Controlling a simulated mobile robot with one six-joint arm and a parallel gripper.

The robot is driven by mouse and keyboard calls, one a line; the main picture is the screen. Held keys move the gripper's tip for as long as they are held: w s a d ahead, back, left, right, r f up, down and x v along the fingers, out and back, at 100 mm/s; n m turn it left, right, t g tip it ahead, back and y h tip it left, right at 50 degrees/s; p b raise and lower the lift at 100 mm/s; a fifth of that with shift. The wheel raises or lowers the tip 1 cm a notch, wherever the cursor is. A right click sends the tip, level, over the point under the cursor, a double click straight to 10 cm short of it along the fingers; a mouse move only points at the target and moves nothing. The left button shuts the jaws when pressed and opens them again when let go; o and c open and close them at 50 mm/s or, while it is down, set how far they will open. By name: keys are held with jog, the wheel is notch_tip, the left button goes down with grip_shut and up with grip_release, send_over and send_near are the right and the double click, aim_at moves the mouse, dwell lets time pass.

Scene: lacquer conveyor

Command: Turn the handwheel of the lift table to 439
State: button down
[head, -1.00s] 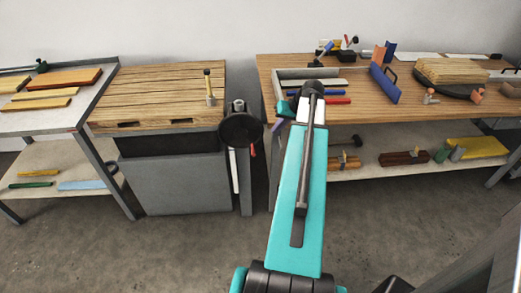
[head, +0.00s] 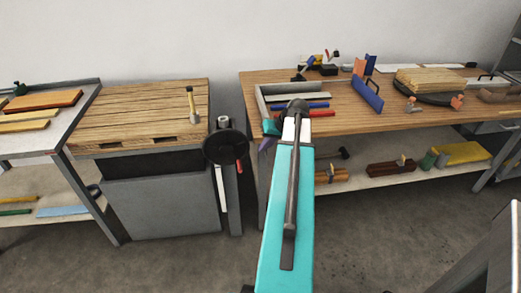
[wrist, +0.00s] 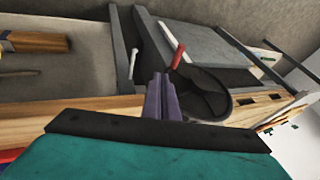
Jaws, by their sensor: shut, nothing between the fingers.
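The lift table has a slatted wooden top (head: 140,112) and a grey body (head: 165,205). Its handwheel (head: 224,147) is a black dish-like disc on a post at the table's right side, with a red handle (head: 240,165) at its lower right. In the wrist view the handwheel (wrist: 203,95) lies just right of the fingertips, its red handle (wrist: 178,55) above them. My gripper (wrist: 162,98) has purple fingers that are shut and empty. In the head view my gripper (head: 265,146) shows partly, right of the wheel and apart from it. No number can be read.
A workbench (head: 430,120) stands close on the right, with a grey tray (head: 262,100), a blue plate (head: 367,95) and blocks on it. A small hammer (head: 192,103) rests on the lift table. A grey bench (head: 75,115) with boards stands left. Floor in front is clear.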

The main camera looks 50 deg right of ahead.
jog(key=w+a+f+p, duration=0.2)
jog(key=w+a+f, duration=0.1)
jog(key=w+f, duration=0.4)
notch_tip(320, 180, down, 2)
jog(key=shift+a+f, duration=0.15)
jog(key=shift+f, duration=0.05)
dwell(0.4)
